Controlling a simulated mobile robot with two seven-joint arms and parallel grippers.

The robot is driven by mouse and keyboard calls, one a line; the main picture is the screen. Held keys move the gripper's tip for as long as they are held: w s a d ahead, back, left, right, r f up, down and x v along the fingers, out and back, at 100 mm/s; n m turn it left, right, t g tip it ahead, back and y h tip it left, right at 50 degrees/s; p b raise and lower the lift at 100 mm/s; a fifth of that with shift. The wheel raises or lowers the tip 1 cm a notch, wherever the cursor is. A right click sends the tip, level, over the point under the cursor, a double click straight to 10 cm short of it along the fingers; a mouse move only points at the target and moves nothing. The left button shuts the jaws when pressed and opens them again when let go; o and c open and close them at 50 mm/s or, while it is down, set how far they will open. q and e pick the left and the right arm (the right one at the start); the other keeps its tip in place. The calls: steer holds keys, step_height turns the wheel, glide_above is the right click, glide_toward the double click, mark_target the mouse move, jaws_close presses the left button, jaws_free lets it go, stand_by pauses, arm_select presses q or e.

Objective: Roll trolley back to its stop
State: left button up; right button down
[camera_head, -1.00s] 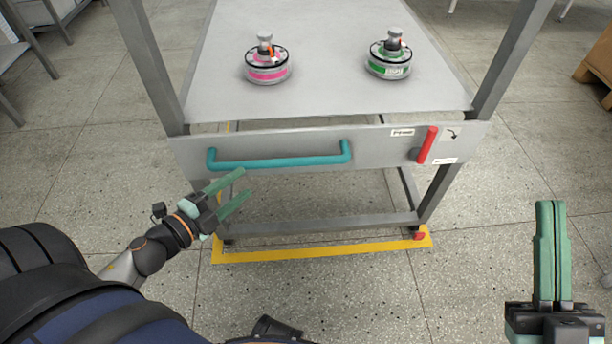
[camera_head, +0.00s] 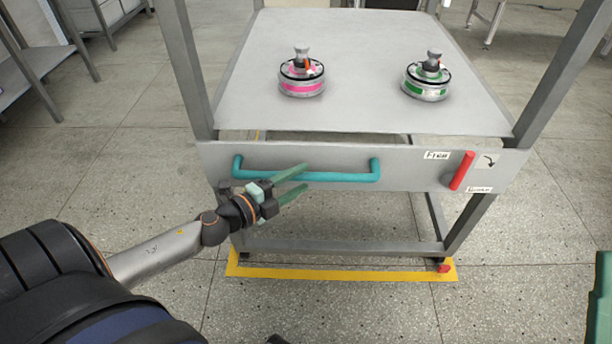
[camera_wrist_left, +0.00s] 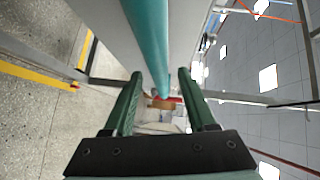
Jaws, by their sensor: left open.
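The trolley (camera_head: 340,243) is a grey metal frame with a flat top and a front panel. A teal bar handle (camera_head: 340,177) runs across the left of the panel; it also shows in the left wrist view (camera_wrist_left: 150,40). A red lever (camera_head: 462,171) sits tilted on the right of the panel between two labels, the upper reading "Free". My left gripper (camera_head: 305,178) is open at the handle's middle, its fingers overlapping the bar. In the wrist view the bar runs toward the gap between the fingers; contact is unclear. My right gripper shows only as a green part (camera_head: 600,300) at the right edge.
Two hub motors stand on the trolley's top, one with a pink band (camera_head: 302,88) and one with a green band (camera_head: 427,90). A yellow floor marking (camera_head: 350,274) lies around the trolley's base, with a red piece (camera_head: 444,268) at its right corner. Grey shelving stands at left.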

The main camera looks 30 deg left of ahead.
arm_select(q)
steer(key=shift+x, duration=1.35)
jaws_close()
stand_by(0.6)
